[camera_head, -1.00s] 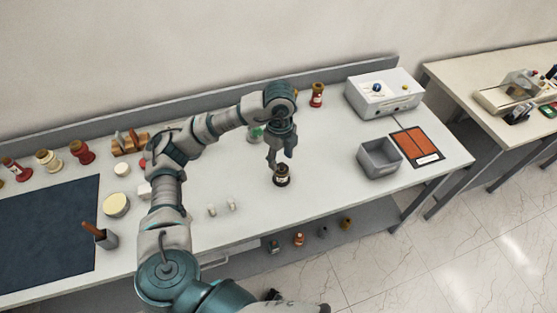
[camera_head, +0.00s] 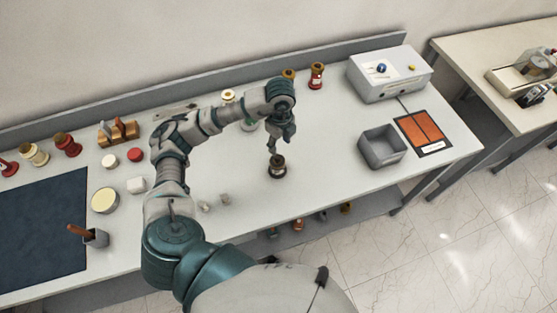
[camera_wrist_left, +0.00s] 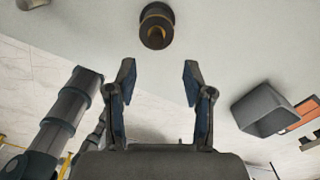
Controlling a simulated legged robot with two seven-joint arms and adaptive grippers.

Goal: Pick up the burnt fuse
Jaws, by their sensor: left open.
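The burnt fuse, a dark spool-shaped piece with a pale label (camera_head: 277,170), stands upright on the grey-white table. In the left wrist view the dark fuse (camera_wrist_left: 156,25) shows from above, with a brassy middle, at the top centre. My left gripper (camera_head: 273,148) points down close above or behind the fuse; the exact gap is hard to tell in the head view. In the left wrist view its two fingers (camera_wrist_left: 158,70) are spread apart with nothing between them, and the fuse lies beyond the tips. My right gripper is not in view.
A grey open bin (camera_head: 382,148) and an orange panel (camera_head: 422,132) lie to the right, below a white box device (camera_head: 390,75). Red and cream spools stand at the back (camera_head: 317,76) and far left (camera_head: 67,145). Two small pale pieces (camera_head: 224,199) lie left of the fuse.

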